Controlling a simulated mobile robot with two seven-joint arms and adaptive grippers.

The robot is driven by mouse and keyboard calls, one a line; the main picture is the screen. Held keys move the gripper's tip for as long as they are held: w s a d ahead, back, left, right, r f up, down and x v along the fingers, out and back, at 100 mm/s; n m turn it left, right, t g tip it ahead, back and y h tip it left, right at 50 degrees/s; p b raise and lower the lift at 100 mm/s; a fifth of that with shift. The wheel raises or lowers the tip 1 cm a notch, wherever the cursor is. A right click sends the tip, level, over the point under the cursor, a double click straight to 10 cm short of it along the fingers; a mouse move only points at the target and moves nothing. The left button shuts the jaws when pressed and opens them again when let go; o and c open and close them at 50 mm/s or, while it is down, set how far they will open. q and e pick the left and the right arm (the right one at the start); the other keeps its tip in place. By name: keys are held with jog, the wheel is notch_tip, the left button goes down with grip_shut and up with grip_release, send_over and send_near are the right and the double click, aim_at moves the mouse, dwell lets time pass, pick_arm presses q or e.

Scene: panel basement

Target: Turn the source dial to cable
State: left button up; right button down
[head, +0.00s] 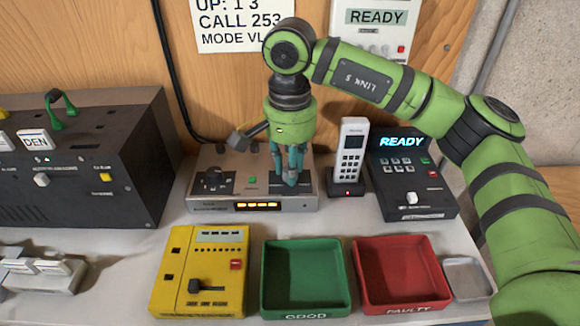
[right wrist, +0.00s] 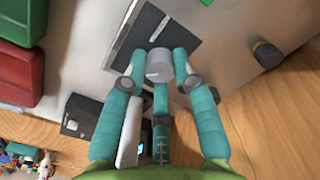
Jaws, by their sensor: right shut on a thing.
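The grey box (head: 255,192) with a lit amber display stands at the back middle of the table. My right gripper (head: 291,178) points down over its right part. In the right wrist view its teal fingers are shut on a small grey knob (right wrist: 159,66), which sits by a black plate (right wrist: 150,40) on the box top. I take this knob for the source dial; its markings are too small or hidden to read, so its setting cannot be told. A second, black control (head: 213,181) is on the box's left part. My left gripper is not in view.
A white handset (head: 351,150) and a black READY terminal (head: 410,170) stand close right of the gripper. In front are a yellow box (head: 200,265), a green GOOD tray (head: 268,280) and a red FAULTY tray (head: 366,285). A large dark unit (head: 120,150) is at left.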

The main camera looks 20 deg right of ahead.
dwell(0.4)
jog(key=c, duration=1)
grip_release()
notch_tip(320, 180, up, 12)
